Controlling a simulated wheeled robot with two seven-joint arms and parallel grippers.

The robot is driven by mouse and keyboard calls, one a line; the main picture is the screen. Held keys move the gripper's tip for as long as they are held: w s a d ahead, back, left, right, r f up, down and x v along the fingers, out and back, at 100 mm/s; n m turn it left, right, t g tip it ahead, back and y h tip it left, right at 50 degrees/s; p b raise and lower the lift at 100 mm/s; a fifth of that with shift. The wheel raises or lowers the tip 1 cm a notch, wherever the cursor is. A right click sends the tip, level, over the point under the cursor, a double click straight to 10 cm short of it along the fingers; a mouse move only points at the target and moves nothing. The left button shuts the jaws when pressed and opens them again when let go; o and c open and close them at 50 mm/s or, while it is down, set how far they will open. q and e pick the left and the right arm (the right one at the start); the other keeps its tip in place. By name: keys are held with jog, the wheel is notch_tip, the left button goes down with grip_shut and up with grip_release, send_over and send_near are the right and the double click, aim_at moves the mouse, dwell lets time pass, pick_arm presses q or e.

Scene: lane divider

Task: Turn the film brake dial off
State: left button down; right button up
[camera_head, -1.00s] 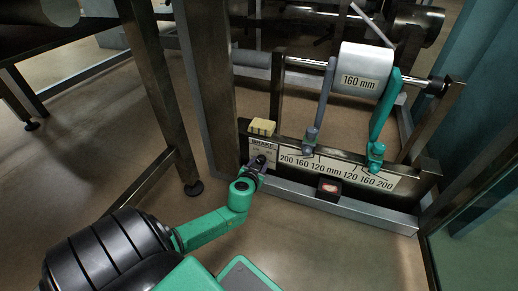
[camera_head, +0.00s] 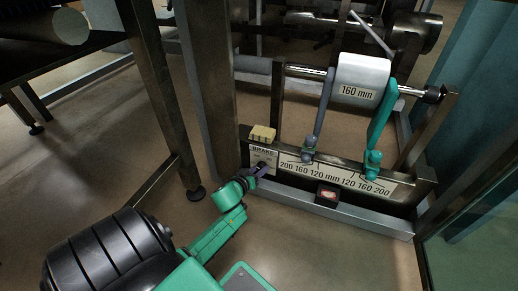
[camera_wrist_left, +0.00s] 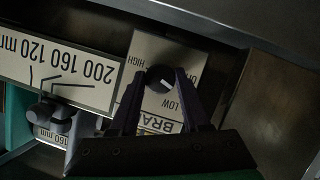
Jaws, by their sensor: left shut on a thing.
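The brake dial (camera_wrist_left: 156,72) is a dark round knob on a pale plate marked BRAKE (camera_wrist_left: 150,50), with HIGH, LOW and OFF around it. The plate appears upside down in the left wrist view. A short white mark on the dial lies near the LOW side; its exact setting is hard to tell. My left gripper (camera_wrist_left: 159,82) is shut on the dial, one finger on each side. In the head view the left gripper (camera_head: 257,172) reaches the plate (camera_head: 264,155) at the left end of the panel, largely covering the dial. My right gripper is not in view.
A yellowish block (camera_head: 262,133) sits on the panel's top edge above the plate. To the right are a width scale (camera_head: 325,172), a grey lever (camera_head: 322,110), a green lever (camera_head: 381,118), a red-lit switch (camera_head: 327,194) and a 160 mm roll (camera_head: 361,78). A dark post (camera_head: 205,90) stands left.

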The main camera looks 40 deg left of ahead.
pick_arm(q)
jog(key=shift+r+n+h+p, duration=0.2)
jog(key=shift+n+h+p, duration=0.1)
jog(key=shift+n+p, duration=0.45)
jog(key=shift+a+f+n+t+h+p, duration=0.1)
jog(key=shift+f+n+t+h+p, duration=0.05)
jog(key=shift+n+t+h+p, duration=0.35)
jog(key=shift+f+n+t+h, duration=0.15)
jog(key=shift+n+t+h, duration=0.3)
jog(key=shift+n, duration=0.7)
jog(key=shift+s, duration=0.1)
jog(key=shift+c, duration=1.9)
grip_release()
